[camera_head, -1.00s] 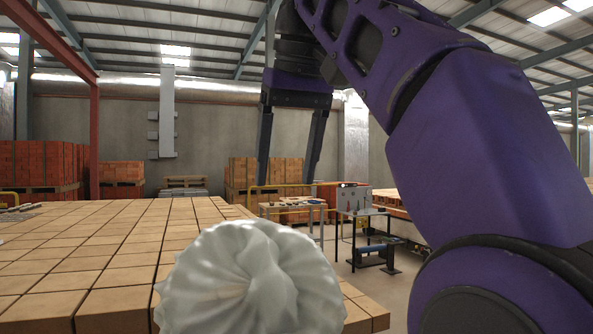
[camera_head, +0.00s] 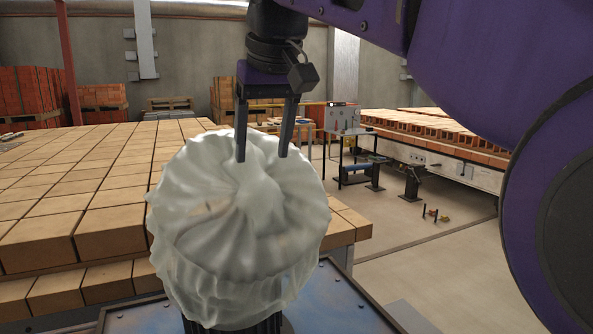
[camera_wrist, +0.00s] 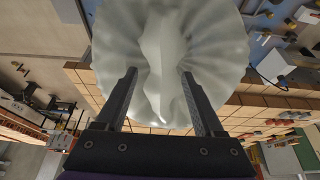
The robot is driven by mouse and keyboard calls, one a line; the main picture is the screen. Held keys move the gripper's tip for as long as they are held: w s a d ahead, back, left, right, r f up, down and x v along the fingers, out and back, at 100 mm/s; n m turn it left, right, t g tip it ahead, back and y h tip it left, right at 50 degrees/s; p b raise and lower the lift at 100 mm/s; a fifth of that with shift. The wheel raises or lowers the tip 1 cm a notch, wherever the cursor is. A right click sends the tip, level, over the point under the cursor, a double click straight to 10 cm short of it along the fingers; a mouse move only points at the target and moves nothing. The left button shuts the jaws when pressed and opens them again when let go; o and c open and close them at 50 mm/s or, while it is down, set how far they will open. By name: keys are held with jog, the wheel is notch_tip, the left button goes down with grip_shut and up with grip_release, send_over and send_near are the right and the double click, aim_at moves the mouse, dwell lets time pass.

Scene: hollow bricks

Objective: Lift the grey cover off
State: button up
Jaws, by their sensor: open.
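The grey cover (camera_head: 225,230) is a pale, pleated, translucent cloth-like cap, gathered at a raised ridge on top. It sits over a dark ribbed stand whose lower part (camera_head: 235,326) shows below it. My gripper (camera_head: 264,158) points down at the top of the cover, its two fingers apart. In the wrist view the cover (camera_wrist: 165,30) fills the upper middle, and my gripper (camera_wrist: 160,80) has a finger on each side of the raised ridge. I cannot tell whether the fingers touch the cloth. What lies under the cover is hidden.
A large stack of tan bricks (camera_head: 110,215) stands close on the left and behind the cover. A blue surface with a metal edge (camera_head: 335,305) lies beneath. A small worktable (camera_head: 350,135) stands farther back. Open floor (camera_head: 420,235) lies to the right.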

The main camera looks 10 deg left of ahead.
aim_at(260, 169)
jog(key=shift+b+x, duration=0.35)
jog(key=shift+x, duration=2.4)
jog(key=shift+c, duration=0.3)
grip_shut()
